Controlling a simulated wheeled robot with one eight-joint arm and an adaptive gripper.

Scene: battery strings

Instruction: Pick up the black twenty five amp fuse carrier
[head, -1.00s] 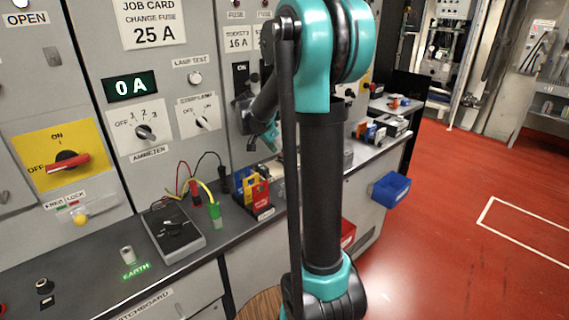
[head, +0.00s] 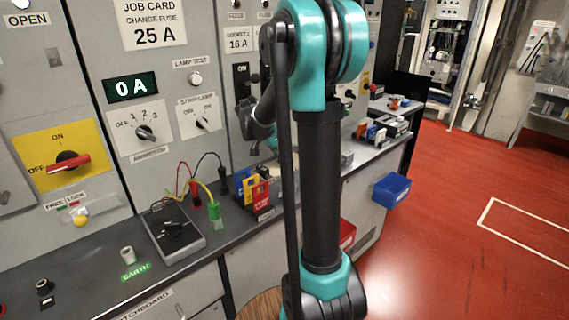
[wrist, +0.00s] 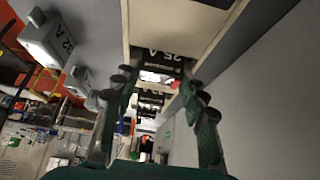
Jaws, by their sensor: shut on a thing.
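In the wrist view my gripper (wrist: 159,76) reaches up the middle, with one green finger on each side. It is shut on a black fuse carrier (wrist: 172,57) with a white "25 A" label, which shows between the fingertips. A cream surface surrounds the carrier's upper end. I cannot tell whether the carrier touches it. Two grey carriers stand to the left; the nearer (wrist: 48,38) is marked "32 A". In the head view my arm hides most of the gripper and the carrier.
The job card (head: 153,24) reads "25 A" on the grey panel. The bench (head: 95,265) holds a black meter (head: 172,232) with leads and a holder with yellow and red items (head: 257,194). A blue bin (head: 391,189) hangs at the bench's right. Red floor is open to the right.

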